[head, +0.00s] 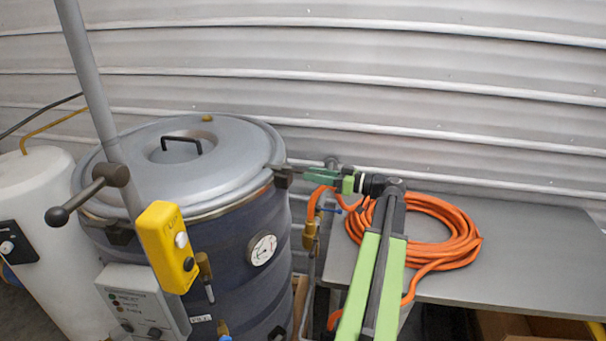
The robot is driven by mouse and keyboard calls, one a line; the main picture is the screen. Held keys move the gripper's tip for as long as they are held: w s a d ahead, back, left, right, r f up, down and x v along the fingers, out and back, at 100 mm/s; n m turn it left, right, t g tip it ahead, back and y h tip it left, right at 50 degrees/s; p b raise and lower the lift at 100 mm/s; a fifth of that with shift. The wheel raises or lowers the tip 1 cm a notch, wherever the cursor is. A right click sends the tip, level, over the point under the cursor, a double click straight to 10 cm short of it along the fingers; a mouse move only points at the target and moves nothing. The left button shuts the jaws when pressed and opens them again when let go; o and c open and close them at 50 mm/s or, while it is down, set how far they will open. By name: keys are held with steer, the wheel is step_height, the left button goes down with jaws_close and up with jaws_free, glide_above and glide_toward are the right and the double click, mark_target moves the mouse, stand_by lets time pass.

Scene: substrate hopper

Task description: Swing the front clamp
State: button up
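A dark blue drum-shaped hopper (222,285) with a grey lid (235,165) stands left of centre. A dark clamp (283,177) sits at the right side of the lid rim. Another dark clamp (121,234) sits below the rim at the left front. I cannot tell which one is the front clamp. My gripper (301,173) points left, with its tips at or very near the right-hand clamp. Whether they touch it, and whether the fingers are open or shut, is too small to tell.
A coiled orange hose (450,235) lies on the grey table (535,250) at right. A white tank (45,215) stands at far left.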

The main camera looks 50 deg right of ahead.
mark_target(290, 170)
steer(key=x, duration=0.3)
steer(key=shift+w+a, duration=0.1)
jaws_close()
stand_by(1.3)
